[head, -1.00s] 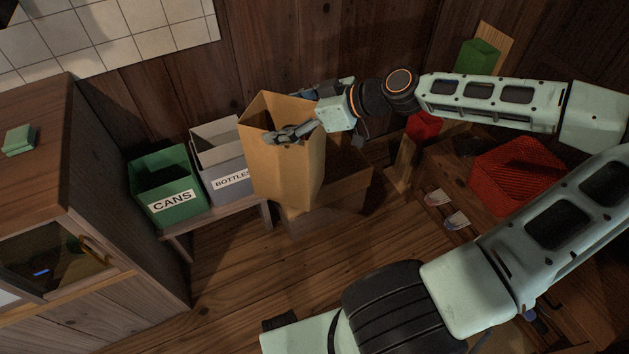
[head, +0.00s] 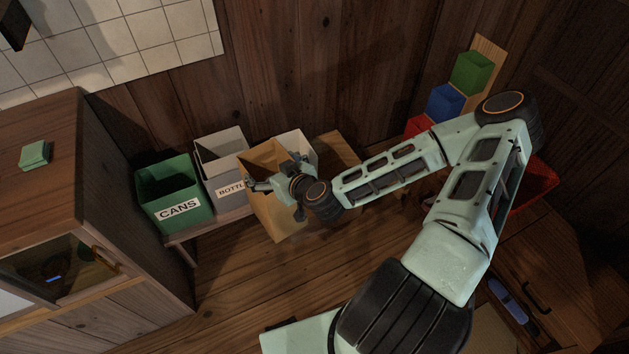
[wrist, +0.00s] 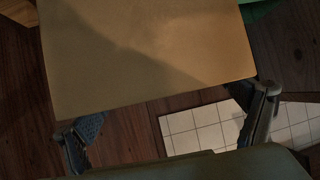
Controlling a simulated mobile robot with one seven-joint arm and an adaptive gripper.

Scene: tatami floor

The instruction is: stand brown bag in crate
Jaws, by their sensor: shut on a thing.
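The brown bag (head: 278,222) is a tall, open-topped paper bag. It is held in front of the bins in the head view, slightly tilted. My gripper (head: 268,183) is shut on its upper part. In the wrist view the bag (wrist: 150,60) fills the upper middle, with a finger of my gripper (wrist: 170,120) showing at each side. Whether the bag's bottom touches anything is unclear. A red crate (head: 537,188) shows at the right, mostly hidden behind my arm.
A green CANS bin (head: 172,190) and a grey BOTTLES bin (head: 222,165) stand on a low bench left of the bag. A pale bin (head: 298,142) is partly behind the bag. A wooden cabinet (head: 80,200) stands at left. Wooden floor (head: 240,290) is clear in front.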

